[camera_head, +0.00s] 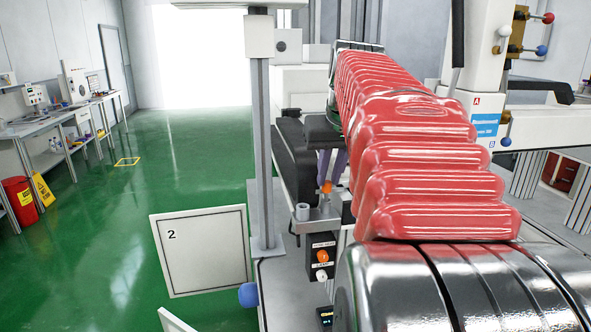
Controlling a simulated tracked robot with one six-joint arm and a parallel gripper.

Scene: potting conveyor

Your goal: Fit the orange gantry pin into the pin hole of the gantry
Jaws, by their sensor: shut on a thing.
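My gripper (331,178) shows just left of my red-sleeved arm, with two purple fingers pointing down. It is shut on the orange gantry pin (327,187), of which only a small orange part shows below the fingertips. The pin is over or at a grey metal bracket (321,217) low on the gantry (263,150). A short grey cylinder (303,211) stands on the bracket, to the left of and below the pin. I cannot make out the pin hole clearly, nor whether the pin's lower end touches the bracket. My arm hides what lies to the right.
A black control box (321,259) with an orange and a white knob sits below the bracket. A white panel marked 2 (200,250) stands left of the gantry post. A dark conveyor belt (295,165) runs behind.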

